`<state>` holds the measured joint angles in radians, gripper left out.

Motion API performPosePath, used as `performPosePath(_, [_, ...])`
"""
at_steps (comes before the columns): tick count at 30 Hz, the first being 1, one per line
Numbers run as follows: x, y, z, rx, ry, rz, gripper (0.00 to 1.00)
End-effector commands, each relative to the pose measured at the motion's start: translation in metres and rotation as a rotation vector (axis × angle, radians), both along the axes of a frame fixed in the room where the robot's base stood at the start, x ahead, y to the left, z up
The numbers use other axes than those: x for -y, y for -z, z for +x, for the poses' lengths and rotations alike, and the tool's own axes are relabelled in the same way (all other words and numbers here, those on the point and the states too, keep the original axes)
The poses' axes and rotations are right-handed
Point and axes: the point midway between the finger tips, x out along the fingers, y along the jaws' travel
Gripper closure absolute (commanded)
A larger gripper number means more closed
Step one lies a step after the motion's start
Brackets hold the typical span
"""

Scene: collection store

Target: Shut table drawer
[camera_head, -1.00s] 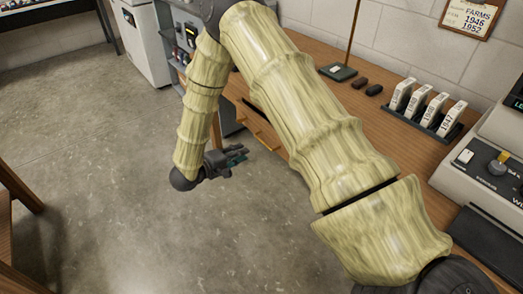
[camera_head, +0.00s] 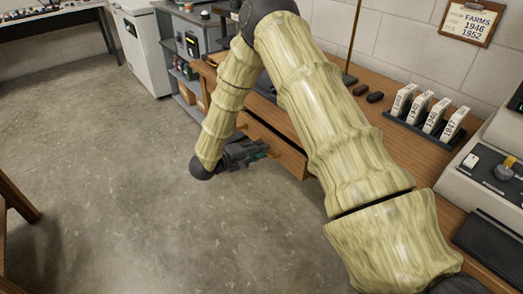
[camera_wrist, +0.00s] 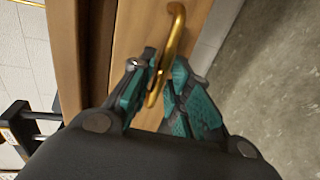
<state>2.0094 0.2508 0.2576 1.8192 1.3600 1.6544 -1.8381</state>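The wooden table (camera_head: 370,135) runs along the right wall. Its drawer (camera_head: 278,150) shows below the tabletop, with its front standing out from the table. In the wrist view the wooden drawer front (camera_wrist: 137,28) carries a curved brass handle (camera_wrist: 176,28). My gripper (camera_head: 262,150) is at the drawer front, with my arm covering part of the table. In the wrist view the teal-padded fingertips (camera_wrist: 163,66) lie close on both sides of the handle and appear shut on it. How far the drawer is out is partly hidden.
A rack of white numbered tags (camera_head: 425,112), dark small objects (camera_head: 367,92) and a grey machine (camera_head: 490,165) stand on the tabletop. A grey shelf unit (camera_head: 185,40) and white cabinet (camera_head: 143,45) stand behind. The concrete floor (camera_head: 110,150) to the left is open.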

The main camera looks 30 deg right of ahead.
Motion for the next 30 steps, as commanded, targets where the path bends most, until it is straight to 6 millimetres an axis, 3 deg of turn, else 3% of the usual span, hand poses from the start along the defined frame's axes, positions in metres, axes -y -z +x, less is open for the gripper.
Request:
performPosePath(6, [0.012,0.003,0.001,0.0,-0.001,0.0,0.81])
performPosePath(14, [0.013,0.003,0.001,0.0,-0.001,0.0,0.81])
performPosePath(18, [0.013,0.003,0.001,0.0,-0.001,0.0,1.0])
performPosePath(30, [0.02,0.001,0.001,0.0,0.0,0.0,1.0])
